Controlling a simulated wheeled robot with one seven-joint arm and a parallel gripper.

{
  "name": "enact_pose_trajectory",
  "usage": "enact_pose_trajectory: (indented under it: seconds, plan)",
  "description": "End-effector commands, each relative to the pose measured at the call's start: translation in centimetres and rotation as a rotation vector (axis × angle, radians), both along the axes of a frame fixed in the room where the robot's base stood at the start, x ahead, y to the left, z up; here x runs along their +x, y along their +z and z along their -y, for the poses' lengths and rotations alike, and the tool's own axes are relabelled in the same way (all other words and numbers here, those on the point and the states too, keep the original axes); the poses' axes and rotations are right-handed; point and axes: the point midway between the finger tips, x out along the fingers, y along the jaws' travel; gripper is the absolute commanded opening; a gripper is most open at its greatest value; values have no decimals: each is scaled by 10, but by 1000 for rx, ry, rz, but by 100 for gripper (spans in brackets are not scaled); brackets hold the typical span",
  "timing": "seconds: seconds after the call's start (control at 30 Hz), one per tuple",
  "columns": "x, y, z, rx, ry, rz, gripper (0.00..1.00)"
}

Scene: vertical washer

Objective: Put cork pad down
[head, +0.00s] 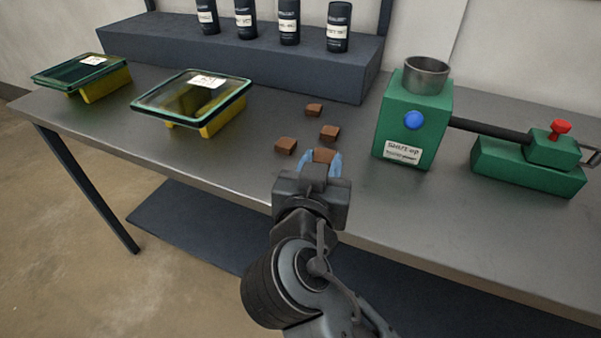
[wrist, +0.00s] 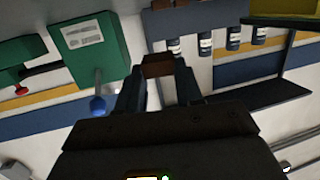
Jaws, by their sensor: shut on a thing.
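My gripper (head: 321,164) is shut on a brown cork pad (head: 322,156) near the front edge of the table. The held pad also shows between the fingertips in the wrist view (wrist: 157,66). I cannot tell whether it touches the tabletop. Three similar brown pads lie on the table just beyond my gripper: one at the left (head: 286,145), one at the right (head: 329,132) and one farther back (head: 314,110). The lower part of the held pad is hidden by the gripper in the head view.
A green machine (head: 411,125) with a metal cup and blue knob stands right of the pads. A green vise-like unit (head: 530,165) is farther right. Two glass-topped yellow trays (head: 193,100) (head: 85,75) stand left. Black bottles (head: 289,22) stand on a raised dark shelf (head: 240,62) behind.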

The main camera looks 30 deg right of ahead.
Motion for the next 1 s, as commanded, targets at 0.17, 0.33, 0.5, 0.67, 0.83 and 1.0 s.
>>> enact_pose_trajectory:
  seconds: [0.17,0.33,0.5,0.67,0.83,1.0]
  plan:
    - [-30,19,14,1,1,1,8]
    - [-51,33,23,1,0,1,8]
    - [-62,41,29,1,0,1,8]
    - [-66,43,30,0,0,-1,8]
    - [-59,45,28,0,7,0,8]
    - [-28,49,20,-4,33,-1,8]
